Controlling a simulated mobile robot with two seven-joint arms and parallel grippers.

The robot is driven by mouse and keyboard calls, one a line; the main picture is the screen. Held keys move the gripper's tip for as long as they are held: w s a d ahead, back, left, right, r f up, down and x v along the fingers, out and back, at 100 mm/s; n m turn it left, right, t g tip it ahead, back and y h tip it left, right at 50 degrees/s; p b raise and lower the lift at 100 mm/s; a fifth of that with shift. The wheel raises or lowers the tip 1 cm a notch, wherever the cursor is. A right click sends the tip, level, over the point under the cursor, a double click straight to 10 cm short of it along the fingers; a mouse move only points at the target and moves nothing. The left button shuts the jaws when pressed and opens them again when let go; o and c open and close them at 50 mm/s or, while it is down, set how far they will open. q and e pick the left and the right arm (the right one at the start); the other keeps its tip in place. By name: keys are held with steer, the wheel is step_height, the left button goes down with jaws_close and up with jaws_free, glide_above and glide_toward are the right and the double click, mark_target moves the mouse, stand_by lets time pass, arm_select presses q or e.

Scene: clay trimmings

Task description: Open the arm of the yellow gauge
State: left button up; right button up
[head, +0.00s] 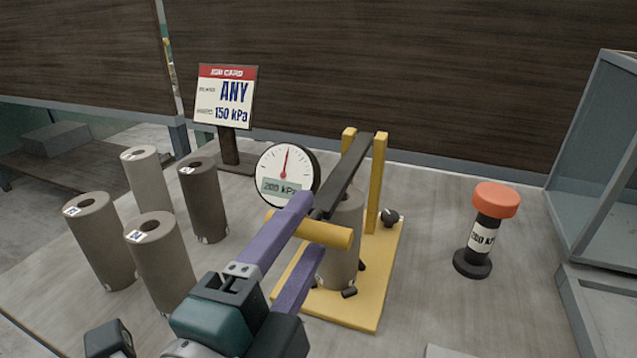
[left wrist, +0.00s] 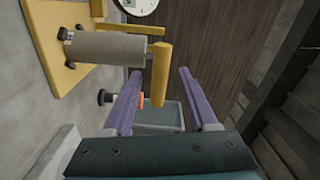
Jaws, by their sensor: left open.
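The yellow gauge has a yellow base (head: 350,311), two yellow posts (head: 377,180) and a dark arm (head: 345,175) sloping down toward me. A yellow bar handle (head: 326,233) crosses the arm's near end. A grey-brown clay cylinder (head: 343,255) stands on the base under the arm. It also shows in the left wrist view (left wrist: 105,48). My left gripper (head: 307,229) is open at the handle. My right gripper is not in view.
A round dial (head: 286,170) reading about 200 kPa stands behind the gauge. A job card (head: 224,97) says ANY, 150 kPa. Several clay cylinders (head: 158,255) stand at left. An orange-topped black stamp (head: 487,228) stands at right, with free table between it and the gauge.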

mark_target(344, 178)
arm_select(q)
steer(key=shift+x, duration=1.7)
steer(key=shift+c, duration=0.2)
jaws_close()
